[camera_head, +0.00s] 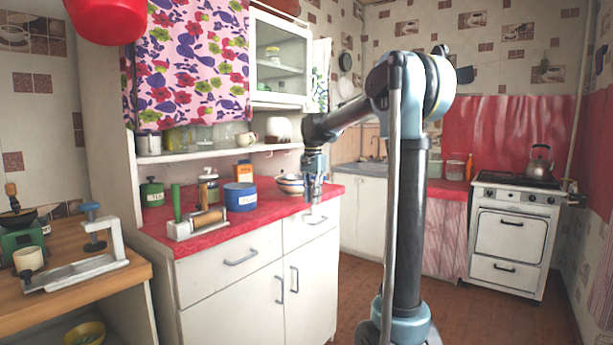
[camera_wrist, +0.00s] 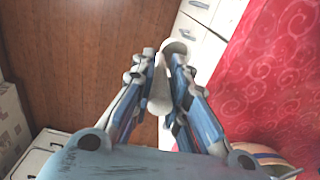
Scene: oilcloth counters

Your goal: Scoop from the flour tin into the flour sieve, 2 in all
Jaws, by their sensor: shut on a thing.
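The blue flour tin (camera_head: 240,203), with a pale label, stands on the red counter left of my gripper. My gripper (camera_head: 315,190) is near the counter's right front edge, beside a striped bowl (camera_head: 290,188). In the wrist view my gripper (camera_wrist: 164,78) is shut on a pale scoop-like tool (camera_wrist: 159,98), with its rounded end (camera_wrist: 175,47) beyond the fingertips. I cannot tell whether it holds flour. The striped bowl also shows at the wrist view's lower edge (camera_wrist: 262,158). I cannot make out a flour sieve for certain.
The red oilcloth counter (camera_head: 222,239) also holds a green tin (camera_head: 152,193), a jar (camera_head: 209,181), an orange box (camera_head: 243,169) and a rack with a wooden roller (camera_head: 207,219). A shelf (camera_head: 205,152) overhangs the back. The floor (camera_wrist: 85,55) lies open beyond the front edge.

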